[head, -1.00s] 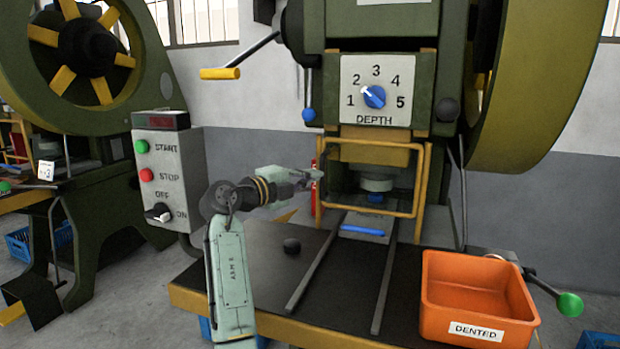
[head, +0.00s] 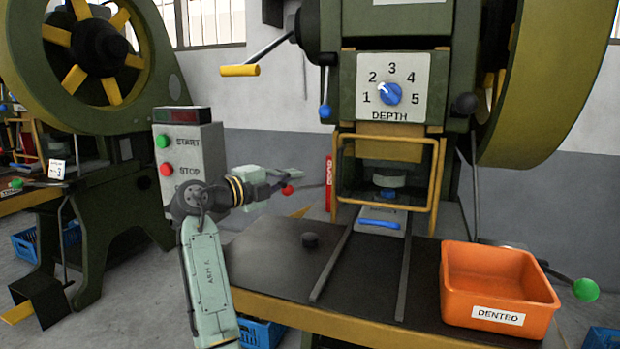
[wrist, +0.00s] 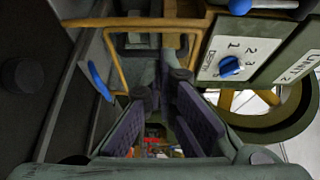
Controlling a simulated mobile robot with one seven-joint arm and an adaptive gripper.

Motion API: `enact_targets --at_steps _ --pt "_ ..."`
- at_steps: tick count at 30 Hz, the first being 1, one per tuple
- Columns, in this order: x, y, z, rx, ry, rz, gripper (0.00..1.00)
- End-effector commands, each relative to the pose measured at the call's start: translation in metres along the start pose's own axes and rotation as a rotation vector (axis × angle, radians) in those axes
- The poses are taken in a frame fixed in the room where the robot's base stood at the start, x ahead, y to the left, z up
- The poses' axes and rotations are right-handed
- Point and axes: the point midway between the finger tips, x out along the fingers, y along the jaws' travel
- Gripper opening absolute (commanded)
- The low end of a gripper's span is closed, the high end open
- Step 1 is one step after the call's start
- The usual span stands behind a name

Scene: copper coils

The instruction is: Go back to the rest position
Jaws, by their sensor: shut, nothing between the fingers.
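My gripper (head: 291,175) is at the end of my pale green arm in the head view, held above the dark press table, left of the press's yellow guard frame (head: 435,190). It is shut and holds nothing. In the wrist view, its dark fingers (wrist: 163,125) point away from the camera, with the guard and depth dial beyond them. A red knob (head: 287,190) on a thin rod shows just below the fingertips; I cannot tell whether they touch.
An orange bin (head: 500,283) labelled DENTED stands at the table's right. A black knob (head: 310,240) sits on the table (head: 270,262). The START/STOP box (head: 190,150) is close behind my arm on the left. A blue-handled slide (head: 380,223) lies before the press.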

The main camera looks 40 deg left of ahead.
Motion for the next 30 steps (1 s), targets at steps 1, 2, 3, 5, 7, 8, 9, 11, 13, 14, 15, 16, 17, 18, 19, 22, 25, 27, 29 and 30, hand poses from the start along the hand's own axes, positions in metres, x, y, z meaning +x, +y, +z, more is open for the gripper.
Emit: enact_targets --at_steps 1,2,3,5,7,8,9,11,13,14,15,16,17,18,19,22,25,27,29,30 --pt "-0.008 -0.001 0.004 0.000 -0.001 -0.002 0.00" --pt "-0.012 -0.001 0.007 0.000 -0.001 -0.002 0.00" --pt "-0.016 0.000 0.009 0.000 0.000 -0.001 0.00" --pt "-0.020 0.000 0.012 -0.001 0.000 0.000 0.00" --pt "-0.024 0.000 0.014 0.000 0.000 0.000 0.00" --pt "-0.025 0.000 0.014 0.000 0.000 -0.001 0.00" --pt "-0.026 0.000 0.015 0.000 0.000 -0.001 0.00" --pt "-0.027 0.000 0.015 0.001 0.000 -0.001 0.00" --pt "-0.027 0.000 0.015 0.001 0.000 -0.001 0.00" --pt "-0.027 -0.001 0.015 0.001 0.000 -0.001 0.00" --pt "-0.026 -0.001 0.015 -0.003 -0.004 -0.003 0.00" --pt "-0.026 -0.002 0.015 -0.009 -0.012 -0.005 0.00" --pt "-0.026 -0.004 0.017 -0.020 -0.025 -0.010 0.00" --pt "-0.026 -0.009 0.018 -0.042 -0.054 -0.022 0.00" --pt "-0.026 -0.013 0.021 -0.066 -0.084 -0.035 0.00" --pt "-0.034 -0.036 0.031 -0.186 -0.231 -0.128 0.00" --pt "-0.061 -0.071 0.039 -0.333 -0.400 -0.316 0.00" --pt "-0.091 -0.098 0.037 -0.425 -0.492 -0.489 0.00" --pt "-0.123 -0.121 0.029 -0.489 -0.541 -0.657 0.00" --pt "-0.146 -0.137 0.020 -0.521 -0.559 -0.775 0.00"
